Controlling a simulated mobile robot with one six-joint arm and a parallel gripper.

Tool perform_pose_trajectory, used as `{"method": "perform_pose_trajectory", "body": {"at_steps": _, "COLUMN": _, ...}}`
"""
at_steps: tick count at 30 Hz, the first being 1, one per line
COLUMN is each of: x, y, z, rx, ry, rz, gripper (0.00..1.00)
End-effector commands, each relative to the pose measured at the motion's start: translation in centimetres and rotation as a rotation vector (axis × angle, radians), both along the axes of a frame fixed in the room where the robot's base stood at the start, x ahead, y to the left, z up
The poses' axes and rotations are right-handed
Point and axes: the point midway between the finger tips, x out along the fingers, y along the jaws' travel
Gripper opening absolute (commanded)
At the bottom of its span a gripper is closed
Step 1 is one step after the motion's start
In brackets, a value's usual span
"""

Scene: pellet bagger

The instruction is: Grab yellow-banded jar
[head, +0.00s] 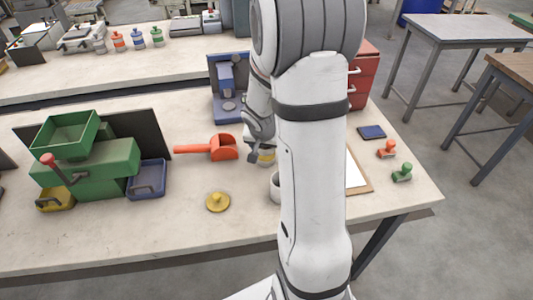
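The yellow-banded jar (266,158) stands on the near bench, left of my upright arm link. Its upper part is hidden behind my gripper (262,146), and its yellow band shows just below the fingers. My gripper points down at the jar and overlaps its top in the picture. I cannot tell whether the fingers touch the jar or how far apart they are.
A white cup (274,187) is close in front of the jar, partly behind my arm. An orange scoop (222,148) lies to the left, and a yellow knobbed lid (217,202) front left. A blue press-like device (228,90) stands behind. A green machine (88,165) fills the left.

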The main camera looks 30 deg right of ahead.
Motion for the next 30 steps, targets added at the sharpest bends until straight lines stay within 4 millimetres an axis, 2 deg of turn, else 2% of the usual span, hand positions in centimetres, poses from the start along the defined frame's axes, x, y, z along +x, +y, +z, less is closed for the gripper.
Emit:
{"method": "perform_pose_trajectory", "body": {"at_steps": 2, "x": 0.00, "y": 0.02, "z": 0.01, "rx": 0.000, "ry": 0.000, "rz": 0.000, "gripper": 0.61}}
{"method": "perform_pose_trajectory", "body": {"at_steps": 18, "x": -0.01, "y": 0.08, "z": 0.01, "rx": 0.000, "ry": 0.000, "rz": 0.001, "gripper": 0.17}}
{"method": "perform_pose_trajectory", "body": {"at_steps": 26, "x": 0.03, "y": 0.08, "z": 0.15, "rx": 0.000, "ry": -0.001, "rz": 0.001, "gripper": 0.16}}
{"method": "perform_pose_trajectory", "body": {"at_steps": 30, "x": 0.08, "y": 0.08, "z": 0.94, "rx": -0.001, "ry": -0.003, "rz": 0.001, "gripper": 0.16}}
